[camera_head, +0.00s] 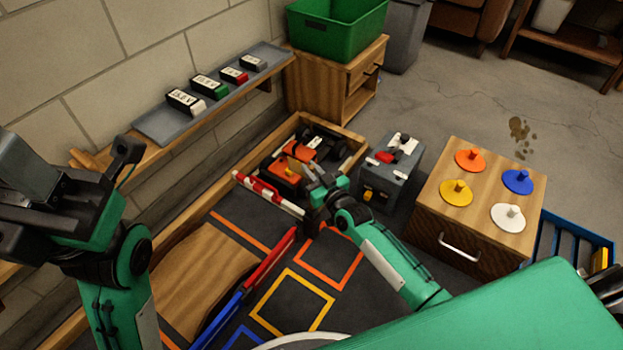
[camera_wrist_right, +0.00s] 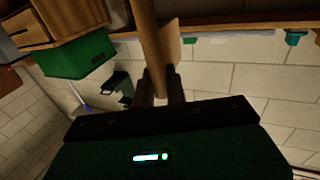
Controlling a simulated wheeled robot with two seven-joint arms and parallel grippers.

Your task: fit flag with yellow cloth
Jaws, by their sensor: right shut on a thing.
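My right gripper (camera_head: 314,190) is shut on a thin tan pole (camera_wrist_right: 148,40), which runs up between its fingers in the right wrist view. A tan, flat piece (camera_wrist_right: 170,45) beside the pole looks like the flag's cloth, but its yellow is dim there. The orange and black car (camera_head: 300,150) sits in the wooden-edged bay, partly hidden by the gripper. My left gripper (camera_head: 80,175) is at the far left, away from the car; its jaw opening is unclear.
A red-and-white striped bar (camera_head: 268,195) lies in front of the car. A grey box (camera_head: 392,180) with a red part stands right of it. A wooden cabinet (camera_head: 470,225) carries several coloured discs. A wall shelf (camera_head: 160,125) holds small labelled blocks. A green bin (camera_head: 335,30) stands behind.

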